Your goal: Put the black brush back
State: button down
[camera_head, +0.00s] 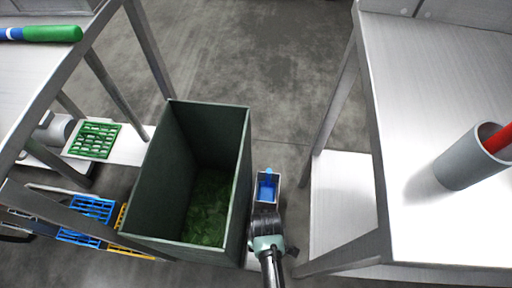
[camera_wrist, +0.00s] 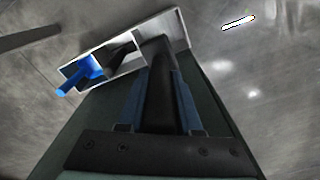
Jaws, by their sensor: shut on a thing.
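My gripper (camera_head: 266,222) is low beside the right side of the green bin, pointing down at a narrow pale holder. In the wrist view my gripper (camera_wrist: 157,105) is shut on the black brush (camera_wrist: 158,85), which lies between the two bluish fingers. The brush's far end overlaps the pale holder (camera_wrist: 180,28); I cannot tell whether it is inside a compartment or above it. A blue brush (camera_wrist: 82,72) stands in the holder's left compartment, and its blue also shows in the head view (camera_head: 266,186). Something dark shows in the middle compartment.
The tall green bin (camera_head: 246,150) with green leaves inside stands close left of my gripper. A steel table (camera_head: 420,100) on the right carries a grey cup (camera_head: 462,165) with a red item. Green (camera_head: 95,140) and blue (camera_head: 88,212) crates lie at left. A small white stick (camera_wrist: 238,22) shows on the floor.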

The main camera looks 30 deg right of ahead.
jog(key=shift+s+r, duration=0.1)
jog(key=shift+s, duration=0.05)
jog(key=shift+r, duration=0.1)
jog(key=shift+r+p, duration=0.1)
jog(key=shift+p, duration=0.35)
notch_tip(320, 180, down, 18)
jog(key=b, duration=1.4)
jog(key=shift+f+b, duration=0.55)
jog(key=shift+f, duration=0.1)
jog(key=c, duration=0.5)
grip_release()
jog(key=shift+r, duration=0.1)
jog(key=r+p, duration=0.3)
jog(key=r, duration=0.1)
jog(key=r+p, duration=0.3)
jog(key=r, duration=0.1)
jog(key=r+p, duration=0.3)
jog(key=r, duration=0.1)
jog(key=shift+s+d+r, duration=0.15)
jog(key=shift+s+r, duration=0.1)
jog(key=shift+r, duration=0.15)
